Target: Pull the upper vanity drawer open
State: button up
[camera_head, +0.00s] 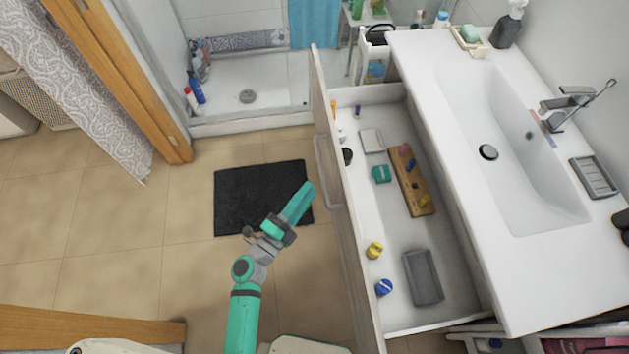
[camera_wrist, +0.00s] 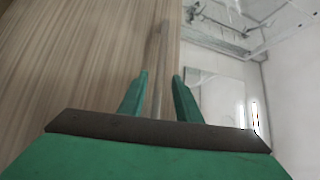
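The upper vanity drawer (camera_head: 351,240) stands pulled well out from under the white sink top, its inside showing. Its wooden front carries a long bar handle (camera_head: 322,170). My gripper (camera_head: 307,188) is just left of the handle in the head view. In the wrist view, the fingers (camera_wrist: 160,84) are spread with a gap between them, and the handle bar (camera_wrist: 161,60) runs upright through the middle of that gap, ahead of the palm. A gap shows between the bar and the fingers, clearest on the right. The wooden front fills the left of the wrist view.
The drawer holds a wooden tray (camera_head: 421,201), a grey case (camera_head: 422,277) and several small items. The sink top (camera_head: 420,70) is at right. A black mat (camera_head: 240,195) lies on the floor, with bare tiles to its left.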

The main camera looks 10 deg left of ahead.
jog(key=shift+v, duration=1.2)
jog(key=shift+s, duration=0.25)
jog(key=s+d+r+n+g+y, duration=0.1)
jog(key=s+d+r+n+y, duration=0.1)
jog(key=s+n, duration=0.5)
jog(key=s+d+r+n+y, duration=0.2)
jog(key=s+d+n+y, duration=0.1)
jog(key=s+d+n, duration=0.2)
jog(key=s+d+r+n+g+y, duration=0.1)
jog(key=s+d+r+n+y, duration=0.1)
jog(key=s+n, duration=0.7)
jog(key=s+d+y, duration=0.1)
jog(key=s+d, duration=0.1)
jog(key=shift+s+r+g, duration=0.2)
jog(key=shift+s+g, duration=0.1)
jog(key=shift+s, duration=0.05)
jog(key=shift+s+d, duration=0.1)
jog(key=shift+d, duration=0.05)
